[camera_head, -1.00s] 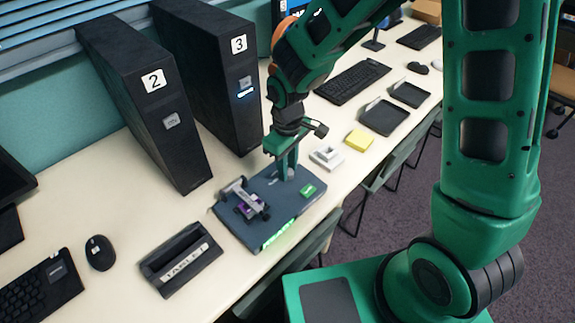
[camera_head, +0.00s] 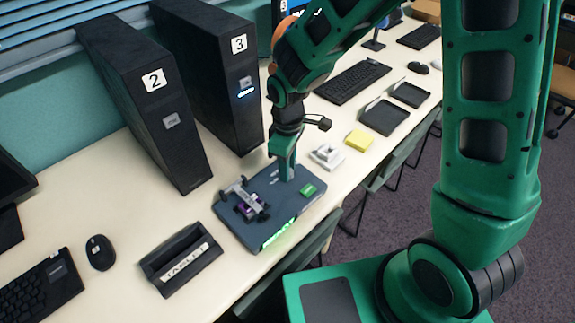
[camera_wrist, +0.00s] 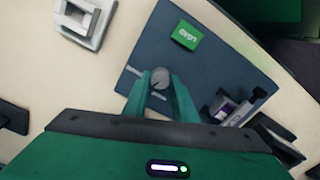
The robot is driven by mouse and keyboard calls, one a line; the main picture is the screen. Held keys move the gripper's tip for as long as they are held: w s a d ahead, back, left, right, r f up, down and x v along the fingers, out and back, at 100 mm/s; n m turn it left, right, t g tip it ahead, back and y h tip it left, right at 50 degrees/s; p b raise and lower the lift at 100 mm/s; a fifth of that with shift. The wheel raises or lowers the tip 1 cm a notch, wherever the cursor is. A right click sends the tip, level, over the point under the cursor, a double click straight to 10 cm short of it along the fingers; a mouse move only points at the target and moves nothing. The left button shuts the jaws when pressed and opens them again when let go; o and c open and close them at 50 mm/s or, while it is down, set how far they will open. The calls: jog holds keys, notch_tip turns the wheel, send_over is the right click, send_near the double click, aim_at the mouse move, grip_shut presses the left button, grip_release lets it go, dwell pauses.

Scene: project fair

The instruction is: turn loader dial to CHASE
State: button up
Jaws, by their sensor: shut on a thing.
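The loader (camera_head: 234,222) is a dark blue-grey flat box on the desk, with a green button and a glowing green front strip. Its dial (camera_wrist: 158,77) is a small grey round knob in the wrist view, with a mark on its top. My gripper (camera_wrist: 160,80) points down at the loader, its two green fingers shut on the dial's sides. In the head view my gripper (camera_head: 285,172) hides the dial. Small printed labels lie beside the dial, too blurred to read. The green button (camera_wrist: 187,35) reads LOAD. A clamp with a purple chip (camera_head: 250,203) sits at the loader's left.
Two black towers marked 2 (camera_head: 150,110) and 3 (camera_head: 215,80) stand behind the loader. A black TABLET stand (camera_head: 180,262) is at its front left. A white part (camera_head: 327,156) and yellow block (camera_head: 359,140) lie to the right.

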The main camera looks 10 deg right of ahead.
jog(key=o, duration=1)
jog(key=shift+w+d, duration=0.15)
jog(key=shift+d, duration=0.15)
jog(key=shift+o, duration=0.2)
jog(key=shift+a, duration=0.1)
notch_tip(320, 180, up, 11)
jog(key=shift+f, duration=0.1)
jog(key=s+d+r+m, duration=0.1)
jog(key=d+r+m, duration=0.1)
jog(key=d, duration=0.4)
jog(key=s+d+r+m, duration=0.1)
jog(key=d+r+m, duration=0.15)
jog(key=d, duration=0.35)
jog(key=s+d+r+m, duration=0.3)
jog(key=s+d+m, duration=1)
jog(key=s+d, duration=0.5)
jog(key=shift+s+d, duration=0.2)
jog(key=shift+s, duration=0.5)
